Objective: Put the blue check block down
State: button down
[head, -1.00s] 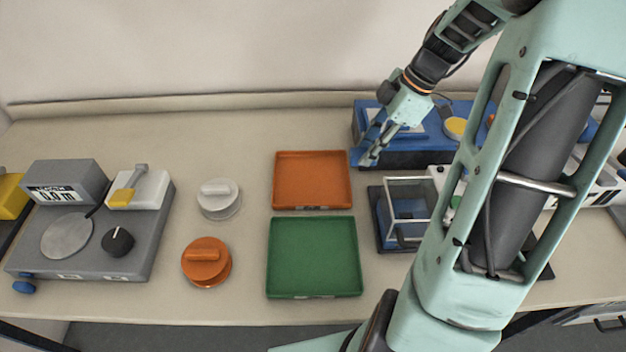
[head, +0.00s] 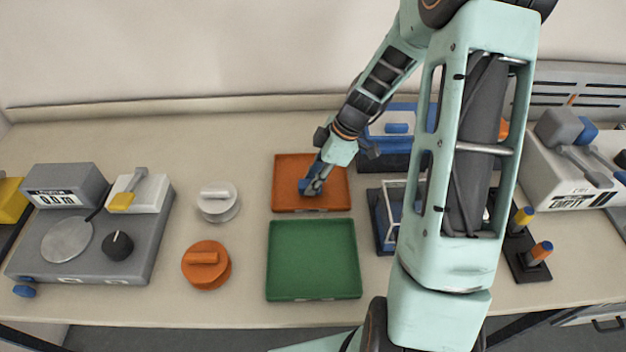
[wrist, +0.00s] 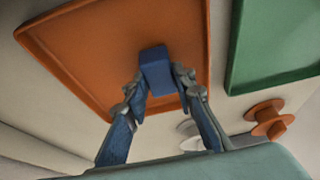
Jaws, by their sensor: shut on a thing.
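The blue check block (wrist: 156,72) is held between the fingertips of my gripper (wrist: 158,84) in the wrist view. In the head view my gripper (head: 311,190) is over the orange tray (head: 284,202), with the blue block (head: 304,184) partly hidden at its fingers. The orange tray also fills much of the wrist view (wrist: 90,50). I cannot tell whether the block touches the tray floor.
A green tray (head: 313,260) lies in front of the orange one. A white knobbed disc (head: 217,202) and an orange one (head: 206,266) stand to the left, beside a grey gauge unit (head: 130,250). A blue device (head: 397,150) is behind my arm.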

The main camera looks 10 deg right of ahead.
jog(key=shift+f, duration=0.1)
jog(key=shift+f, duration=0.15)
jog(key=c, duration=1.6)
grip_release()
jog(key=v, duration=1.2)
